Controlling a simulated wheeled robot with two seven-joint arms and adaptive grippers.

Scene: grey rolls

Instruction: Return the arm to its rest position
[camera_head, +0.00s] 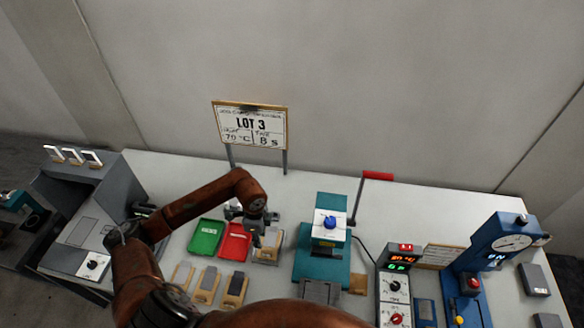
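My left arm (205,200) comes in from the lower left, bends up and over the table, and reaches toward the middle. Its gripper (257,238) points down above the table, beside the red tray (235,243) and close to a wooden holder with a grey piece (268,248). I cannot tell whether its fingers are open or shut, and no held thing is visible. The gripper partly covers the back of the red tray and that holder. My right gripper is not in view.
A green tray (206,238) and several wooden holders (207,285) stand near the arm. A teal press (322,250) with a red-handled lever (377,175), a control box (393,290) and a blue gauge stand (497,245) stand to the right. A LOT 3 sign (250,125) stands behind.

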